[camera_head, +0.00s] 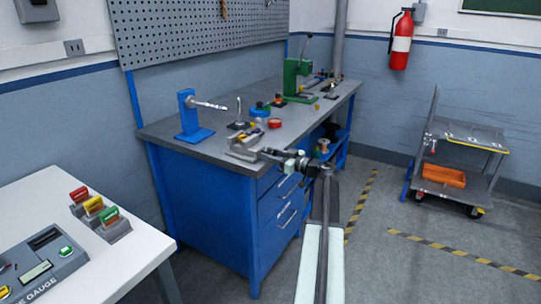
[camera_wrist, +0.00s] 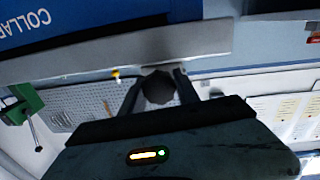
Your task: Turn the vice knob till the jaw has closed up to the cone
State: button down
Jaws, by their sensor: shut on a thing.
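The grey vice (camera_head: 243,142) sits on the near front edge of the workbench in the head view. My gripper (camera_head: 268,152) reaches it from the right, at the bench edge. In the wrist view my gripper (camera_wrist: 158,90) has one finger on each side of a dark, faceted knob (camera_wrist: 158,86) and is shut on it. The knob is hidden by the gripper in the head view. The cone and the gap to the vice jaw are too small to make out in the head view. A small yellow and white thing (camera_wrist: 115,74) shows left of the knob in the wrist view.
A white table (camera_head: 110,262) with a gauge stands at front left. A cart (camera_head: 460,165) stands right; the floor between is open.

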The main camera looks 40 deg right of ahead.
jog(key=shift+d+m, duration=0.1)
jog(key=shift+m, duration=0.2)
jog(key=shift+m+p, duration=0.35)
jog(key=shift+m, duration=2.15)
jog(key=c, duration=0.9)
grip_release()
jog(key=shift+c, duration=0.2)
jog(key=shift+s, duration=0.1)
jog(key=s+d, duration=0.1)
jog(key=s, duration=0.6)
jog(key=shift+s+d, duration=0.2)
jog(key=shift+s, duration=0.05)
